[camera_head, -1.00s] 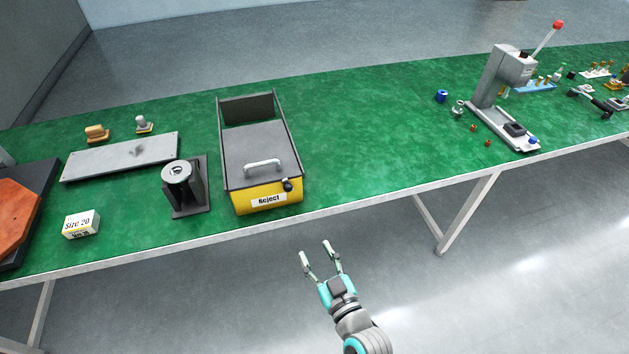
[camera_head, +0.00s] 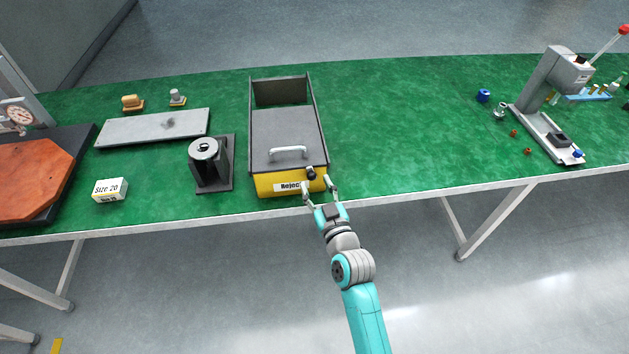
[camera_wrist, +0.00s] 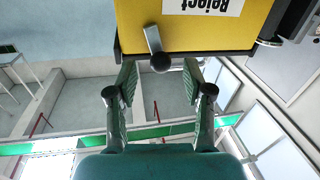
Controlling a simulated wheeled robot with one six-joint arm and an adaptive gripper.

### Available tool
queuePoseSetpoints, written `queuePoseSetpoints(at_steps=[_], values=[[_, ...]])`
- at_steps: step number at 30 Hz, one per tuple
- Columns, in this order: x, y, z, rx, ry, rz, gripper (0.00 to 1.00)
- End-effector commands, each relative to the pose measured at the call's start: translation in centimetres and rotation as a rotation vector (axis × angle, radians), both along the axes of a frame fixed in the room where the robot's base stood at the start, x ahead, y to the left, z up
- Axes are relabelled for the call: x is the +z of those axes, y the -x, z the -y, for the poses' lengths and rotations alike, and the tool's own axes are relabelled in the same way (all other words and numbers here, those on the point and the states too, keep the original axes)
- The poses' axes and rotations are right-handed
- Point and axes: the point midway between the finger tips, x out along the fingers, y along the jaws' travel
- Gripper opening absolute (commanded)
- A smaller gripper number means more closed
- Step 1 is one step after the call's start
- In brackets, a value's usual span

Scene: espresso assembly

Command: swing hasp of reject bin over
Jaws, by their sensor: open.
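The reject bin (camera_head: 262,184) is a grey box with a yellow front and a "Reject" label, at the front edge of the green table. Its hasp (camera_head: 311,173) shows as a small dark knob at the top right of the yellow front. In the wrist view the hasp (camera_wrist: 153,39) is a short grey bar ending in a round dark knob, beside the label. My gripper (camera_head: 319,186) is open and empty at the bin's front. In the wrist view the knob lies just beyond and between my fingertips (camera_wrist: 160,78); I cannot tell whether they touch.
A silver handle (camera_head: 289,152) stands on the bin's grey lid. A dark stand with a cylinder (camera_head: 206,165) is close left of the bin. A small box marked "Size 20" (camera_head: 110,190) lies farther left.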

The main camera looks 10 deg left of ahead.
Motion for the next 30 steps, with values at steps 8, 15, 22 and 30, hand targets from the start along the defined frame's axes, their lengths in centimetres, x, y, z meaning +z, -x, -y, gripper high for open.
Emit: queuePoseSetpoints(at_steps=[8, 15, 22, 30], values=[[0.0, -1.8, -0.9, 0.000, -0.001, 0.000, 0.51], [0.0, -1.9, -1.0, -0.001, -0.001, 0.000, 0.51], [0.0, -1.9, -1.0, -0.001, -0.001, 0.000, 0.06], [0.0, -1.9, -0.8, 0.000, -0.047, -0.014, 0.00]])
